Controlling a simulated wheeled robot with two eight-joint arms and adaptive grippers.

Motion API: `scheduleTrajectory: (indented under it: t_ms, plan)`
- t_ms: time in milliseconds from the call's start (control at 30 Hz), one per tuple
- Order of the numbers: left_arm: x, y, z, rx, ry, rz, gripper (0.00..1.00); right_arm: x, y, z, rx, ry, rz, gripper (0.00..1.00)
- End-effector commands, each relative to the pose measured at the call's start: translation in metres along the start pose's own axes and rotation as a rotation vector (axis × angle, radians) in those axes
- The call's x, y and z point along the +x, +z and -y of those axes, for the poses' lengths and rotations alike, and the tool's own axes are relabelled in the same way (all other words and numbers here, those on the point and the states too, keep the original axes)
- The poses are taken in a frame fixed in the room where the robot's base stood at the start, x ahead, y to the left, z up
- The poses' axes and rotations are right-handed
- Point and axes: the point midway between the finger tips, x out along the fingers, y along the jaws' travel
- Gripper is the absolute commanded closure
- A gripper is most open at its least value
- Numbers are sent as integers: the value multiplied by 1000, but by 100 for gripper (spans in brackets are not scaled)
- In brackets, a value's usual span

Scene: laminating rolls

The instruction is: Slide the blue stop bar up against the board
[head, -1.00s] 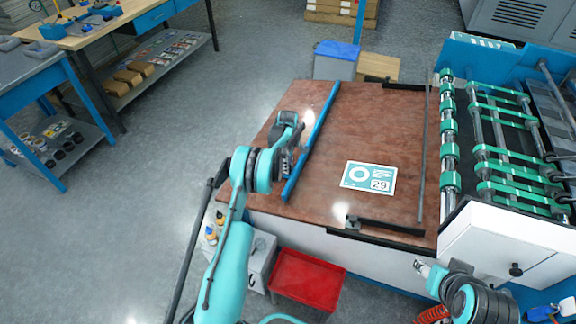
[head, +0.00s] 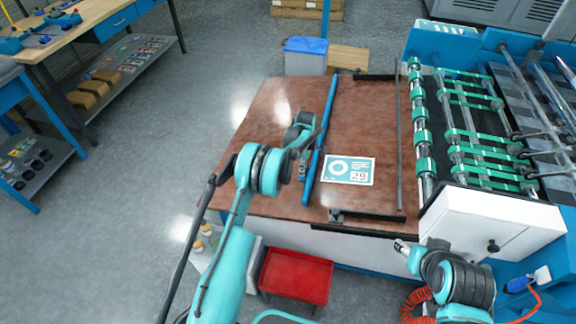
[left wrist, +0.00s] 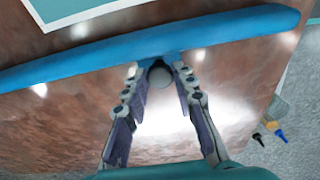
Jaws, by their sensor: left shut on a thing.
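The long blue stop bar (head: 321,140) lies on the brown tabletop, running front to back. The board, a white and teal printed sheet marked 29 (head: 348,170), lies flat just to its right. A narrow strip of brown shows between them; in the left wrist view the bar (left wrist: 80,64) and the board's edge (left wrist: 70,14) are also apart. My left gripper (head: 308,150) is on the bar's left side. In the left wrist view its fingertips (left wrist: 157,68) are shut at the bar's middle, around a small grip with a grey knob. My right gripper (head: 402,246) hangs empty off the table's front edge.
The brown tabletop (head: 265,120) is clear left of the bar. Dark rails (head: 370,215) sit at its front and back, and a thin grey bar (head: 398,130) at its right. Green rollers (head: 422,140) stand beyond. A red tray (head: 296,276) is below the front edge.

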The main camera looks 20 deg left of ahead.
Motion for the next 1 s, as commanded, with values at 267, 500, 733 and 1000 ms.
scheduleTrajectory:
  t_ms: [267,500,733,1000]
  plan:
    - [-4,22,0,2,-1,2,100,-1,-1,0,0,0,0,53]
    - [-4,23,0,1,0,2,100,-1,-1,0,0,0,0,53]
    - [-4,22,0,1,0,1,52,-1,-1,0,0,0,0,53]
    - [-6,21,0,0,0,0,52,-1,-1,0,0,0,0,53]
